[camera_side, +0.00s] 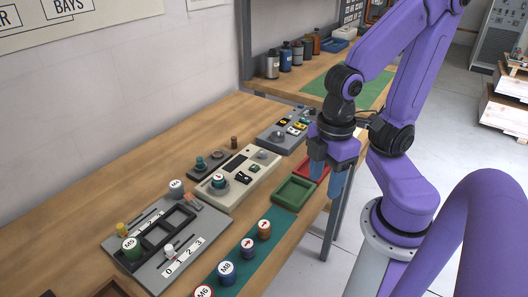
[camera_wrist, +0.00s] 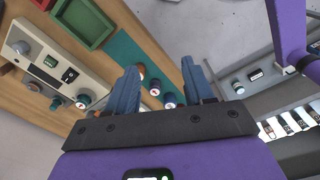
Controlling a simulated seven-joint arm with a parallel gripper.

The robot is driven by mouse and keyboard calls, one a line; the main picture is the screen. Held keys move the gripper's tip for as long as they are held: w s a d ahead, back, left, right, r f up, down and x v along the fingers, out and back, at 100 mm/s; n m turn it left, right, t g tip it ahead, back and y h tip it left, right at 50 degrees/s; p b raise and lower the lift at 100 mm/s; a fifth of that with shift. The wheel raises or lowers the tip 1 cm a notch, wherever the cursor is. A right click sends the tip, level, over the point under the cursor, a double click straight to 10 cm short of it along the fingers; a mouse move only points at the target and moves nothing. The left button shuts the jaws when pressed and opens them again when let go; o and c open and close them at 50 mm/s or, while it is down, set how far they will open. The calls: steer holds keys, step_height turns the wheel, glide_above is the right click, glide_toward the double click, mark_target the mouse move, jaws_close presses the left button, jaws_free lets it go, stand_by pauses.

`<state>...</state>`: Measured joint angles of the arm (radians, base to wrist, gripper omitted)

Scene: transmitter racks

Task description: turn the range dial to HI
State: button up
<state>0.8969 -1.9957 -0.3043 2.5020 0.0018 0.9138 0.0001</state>
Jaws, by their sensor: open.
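A beige control panel (camera_side: 228,192) lies on the bench, with a teal knob (camera_side: 218,181), a black dial (camera_side: 243,178) and a grey knob (camera_side: 262,155). I cannot read its labels or tell which control is the range dial. The panel also shows at the left of the wrist view (camera_wrist: 35,72). My gripper (camera_side: 327,184) points down at the bench's right edge, beside the red tray, apart from the panel. In the wrist view its blue fingers (camera_wrist: 160,75) are spread with nothing between them.
A grey switch panel (camera_side: 273,139) is behind. A slotted grey rack (camera_side: 150,262) and several round-topped pieces on a green mat (camera_side: 276,232) are in front.

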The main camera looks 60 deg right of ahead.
steer(key=w+r+m, duration=0.1)
steer(key=w+r, duration=0.1)
steer(key=w, duration=0.6)
steer(key=m, duration=0.4)
glide_above(264, 152)
step_height(264, 152, down, 17)
steer(key=shift+d+r, duration=0.1)
steer(key=shift+r, duration=0.05)
jaws_close()
